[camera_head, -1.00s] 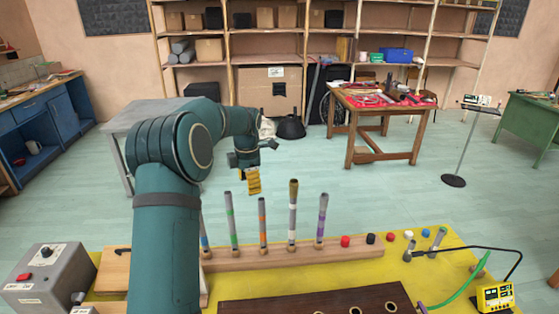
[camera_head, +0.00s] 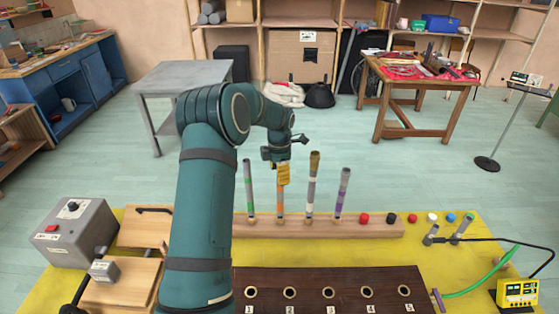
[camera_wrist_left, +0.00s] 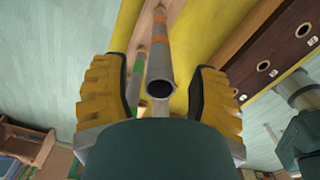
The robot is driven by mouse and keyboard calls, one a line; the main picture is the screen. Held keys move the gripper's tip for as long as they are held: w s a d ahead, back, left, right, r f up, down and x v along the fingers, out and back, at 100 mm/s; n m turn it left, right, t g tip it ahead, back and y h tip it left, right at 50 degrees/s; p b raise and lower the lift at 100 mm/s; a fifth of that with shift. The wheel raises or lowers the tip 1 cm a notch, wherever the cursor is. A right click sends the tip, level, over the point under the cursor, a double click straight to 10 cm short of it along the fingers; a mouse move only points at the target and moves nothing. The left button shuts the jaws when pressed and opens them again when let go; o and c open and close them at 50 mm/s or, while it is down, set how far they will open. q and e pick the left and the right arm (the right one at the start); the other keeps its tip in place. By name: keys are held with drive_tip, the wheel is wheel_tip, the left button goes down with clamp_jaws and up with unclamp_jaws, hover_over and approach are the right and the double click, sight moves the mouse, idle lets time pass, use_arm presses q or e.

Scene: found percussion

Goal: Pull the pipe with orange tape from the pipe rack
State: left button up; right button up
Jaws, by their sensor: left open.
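The pipe with orange tape (camera_head: 280,203) stands upright in the wooden pipe rack (camera_head: 375,228), between the green-taped pipe (camera_head: 249,192) and a brown-topped pipe (camera_head: 312,190). My left gripper (camera_head: 283,174) is at its top, hiding the upper end. In the left wrist view, the grey pipe with an orange band (camera_wrist_left: 160,60) points its open end toward the camera between my open left fingers (camera_wrist_left: 160,90). Gaps show on both sides of it. The green-taped pipe (camera_wrist_left: 137,72) is close to one finger. My right gripper is not in view.
A purple-taped pipe (camera_head: 342,193) stands further right in the rack. A dark board with numbered holes (camera_head: 330,279) lies in front on the yellow mat (camera_head: 470,235). A grey switch box (camera_head: 72,232) is at left, and a yellow meter (camera_head: 517,292) at right.

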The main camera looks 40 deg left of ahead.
use_arm(q)
drive_tip(key=shift+f, duration=1.6)
clamp_jaws()
drive_tip(key=shift+r, duration=0.3)
drive_tip(key=shift+r+p, duration=0.95)
drive_tip(key=shift+r, duration=0.35)
drive_tip(key=shift+r+p, duration=0.75)
drive_tip(key=shift+r, duration=0.7)
